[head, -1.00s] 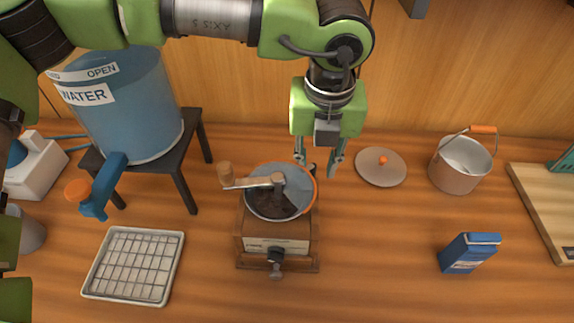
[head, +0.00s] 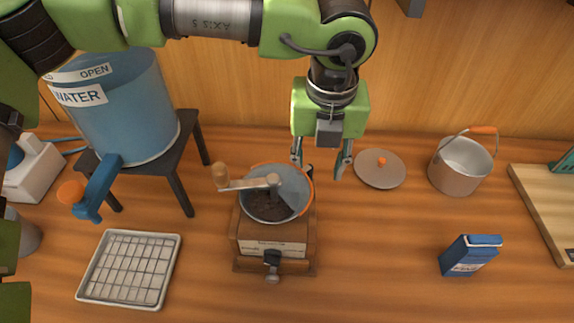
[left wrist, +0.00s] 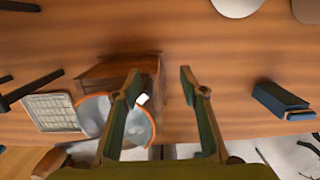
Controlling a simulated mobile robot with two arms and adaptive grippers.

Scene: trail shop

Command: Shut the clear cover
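The clear cover (head: 297,184) is a see-through, bluish disc with an orange edge at the top of the wooden grinder (head: 274,232). Its orange edge shows along the hopper's right and back side; how far it is tilted is hard to tell. Dark contents show in the hopper, under a crank with a wooden knob (head: 221,175). My left gripper (head: 320,160) is open and empty, pointing down just behind and right of the hopper. In the left wrist view, my left gripper (left wrist: 160,76) has its fingers apart, one partly hiding the cover (left wrist: 140,128). My right gripper is not in view.
A wire-rack tray (head: 130,268) lies left of the grinder. A blue water tank (head: 120,115) stands on a dark stool behind it. A round lid (head: 380,170), a pail (head: 460,167) and a blue box (head: 470,255) are on the right.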

